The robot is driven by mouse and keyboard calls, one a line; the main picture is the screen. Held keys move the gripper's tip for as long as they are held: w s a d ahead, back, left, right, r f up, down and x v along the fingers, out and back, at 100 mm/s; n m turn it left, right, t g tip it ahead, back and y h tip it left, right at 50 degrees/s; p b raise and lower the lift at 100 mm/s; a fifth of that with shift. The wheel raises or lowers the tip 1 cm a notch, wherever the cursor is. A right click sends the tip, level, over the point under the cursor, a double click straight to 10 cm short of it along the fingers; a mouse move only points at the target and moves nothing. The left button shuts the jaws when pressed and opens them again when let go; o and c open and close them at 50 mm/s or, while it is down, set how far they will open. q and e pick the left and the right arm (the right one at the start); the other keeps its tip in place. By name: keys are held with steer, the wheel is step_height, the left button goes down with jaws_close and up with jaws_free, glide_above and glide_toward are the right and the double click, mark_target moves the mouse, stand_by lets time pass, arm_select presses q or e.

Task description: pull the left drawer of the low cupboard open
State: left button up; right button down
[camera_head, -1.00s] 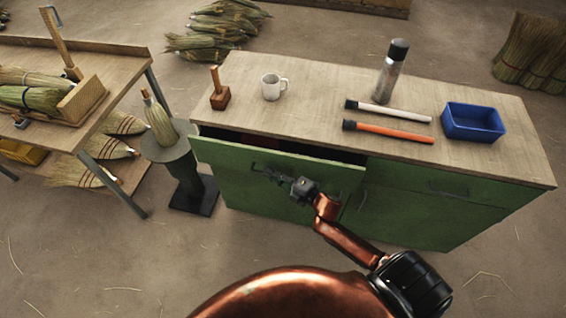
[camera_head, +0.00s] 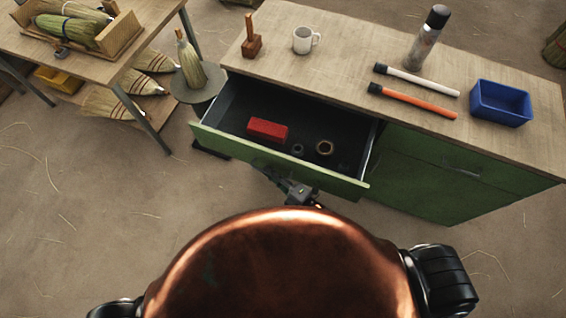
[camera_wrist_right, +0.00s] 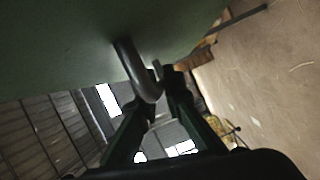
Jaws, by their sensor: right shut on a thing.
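The left drawer (camera_head: 280,161) of the low cupboard (camera_head: 430,184) is pulled well out. A red block (camera_head: 267,130), a ring-shaped roll (camera_head: 324,148) and a smaller dark item (camera_head: 298,150) lie inside it. My right gripper (camera_head: 272,174) is at the drawer's green front, low and partly hidden behind it. In the right wrist view, the fingers of my right gripper (camera_wrist_right: 158,92) are closed around the grey bar handle (camera_wrist_right: 137,70) on the green front. My left gripper does not show.
A pedestal with a broom head (camera_head: 190,62) stands left of the drawer.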

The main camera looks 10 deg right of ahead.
steer(key=shift+s+a, duration=0.25)
steer(key=shift+s, duration=0.1)
steer(key=c, duration=2)
jaws_free()
steer(key=shift+c, duration=0.2)
steer(key=shift+s+d, duration=0.1)
steer(key=v, duration=1.1)
steer(key=shift+s+d, duration=0.25)
steer(key=shift+s, duration=0.05)
